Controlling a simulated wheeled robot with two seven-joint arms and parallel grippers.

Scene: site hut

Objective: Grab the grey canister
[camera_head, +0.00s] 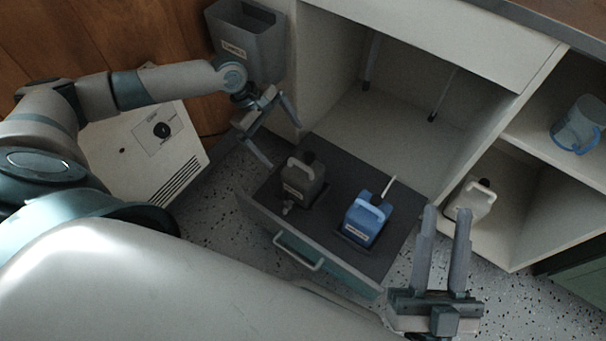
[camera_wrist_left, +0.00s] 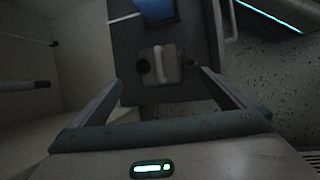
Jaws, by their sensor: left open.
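The dark grey canister (camera_head: 302,188) stands in the open drawer (camera_head: 342,162), its light handle on top. In the left wrist view the grey canister (camera_wrist_left: 165,67) shows from above, between and beyond the fingertips. My left gripper (camera_head: 284,145) is open and empty, up and to the left of the canister in the head view. It also shows in the wrist view (camera_wrist_left: 162,78), with a finger on either side and no visible contact. My right gripper (camera_head: 446,209) is open and empty, to the right of the drawer.
A blue canister (camera_head: 366,221) stands in the same drawer, right of the grey one. A grey bin (camera_head: 246,47) and a white heater-like box (camera_head: 146,148) are near my left arm.

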